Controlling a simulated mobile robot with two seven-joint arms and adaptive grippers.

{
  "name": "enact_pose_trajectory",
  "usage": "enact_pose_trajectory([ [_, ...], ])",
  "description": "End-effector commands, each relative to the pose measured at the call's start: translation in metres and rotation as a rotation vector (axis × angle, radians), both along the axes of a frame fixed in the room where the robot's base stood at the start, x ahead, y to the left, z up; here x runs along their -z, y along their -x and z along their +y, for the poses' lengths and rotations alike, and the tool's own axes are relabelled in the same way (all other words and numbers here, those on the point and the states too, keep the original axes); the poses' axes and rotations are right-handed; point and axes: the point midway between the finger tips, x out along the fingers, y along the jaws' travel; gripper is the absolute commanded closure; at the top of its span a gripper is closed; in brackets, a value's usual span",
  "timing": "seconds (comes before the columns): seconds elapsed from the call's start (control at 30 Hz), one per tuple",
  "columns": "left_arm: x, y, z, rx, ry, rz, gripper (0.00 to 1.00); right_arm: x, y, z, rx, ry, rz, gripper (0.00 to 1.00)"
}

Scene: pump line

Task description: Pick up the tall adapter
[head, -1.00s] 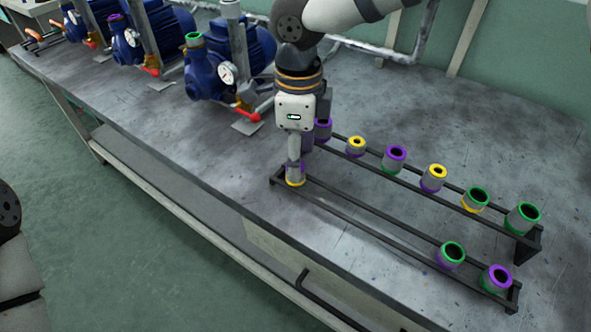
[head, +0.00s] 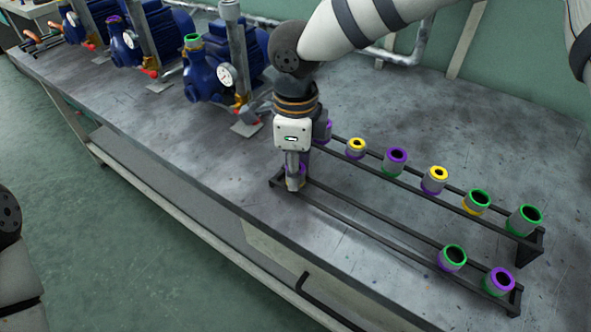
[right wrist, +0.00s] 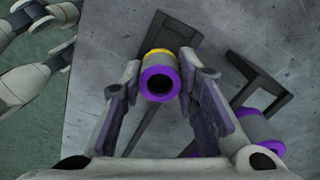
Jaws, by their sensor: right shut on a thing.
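My right gripper (head: 295,168) is over the left end of the black rack's front row. It is shut on an adapter (head: 296,183), one finger on each side. In the right wrist view this adapter (right wrist: 158,82) has a purple rim around a dark bore, and yellow at its far end. The fingers hide much of its side in the head view, and I cannot tell whether it still touches the rack (head: 370,218). Another purple-ringed adapter (head: 325,130) stands just behind the gripper, partly hidden. My left gripper is not in view.
The rack's back row holds several adapters with yellow, purple and green rings, such as a yellow-topped one (head: 356,148). A green-topped (head: 452,257) and a purple-topped adapter (head: 499,281) stand at the front row's right end.

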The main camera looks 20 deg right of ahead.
Motion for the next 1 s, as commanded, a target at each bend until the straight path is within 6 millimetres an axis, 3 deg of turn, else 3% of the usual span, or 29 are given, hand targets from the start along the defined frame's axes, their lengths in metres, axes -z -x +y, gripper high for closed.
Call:
enact_pose_trajectory([
  [0.2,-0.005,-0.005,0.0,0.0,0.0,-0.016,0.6,-0.036,0.0,0.001,0.0,-0.002,-0.007,0.98],
  [0.43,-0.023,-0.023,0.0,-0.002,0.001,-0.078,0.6,-0.102,0.049,0.03,-0.006,0.0,-0.014,0.98],
  [0.6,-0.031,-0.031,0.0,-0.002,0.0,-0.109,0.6,-0.119,0.092,0.055,-0.005,0.002,-0.011,0.98],
  [0.7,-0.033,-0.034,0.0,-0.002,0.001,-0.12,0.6,-0.126,0.107,0.064,-0.003,0.001,-0.007,0.98],
  [1.0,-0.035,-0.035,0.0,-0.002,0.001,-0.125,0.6,-0.129,0.121,0.072,0.001,0.0,0.0,0.98],
])
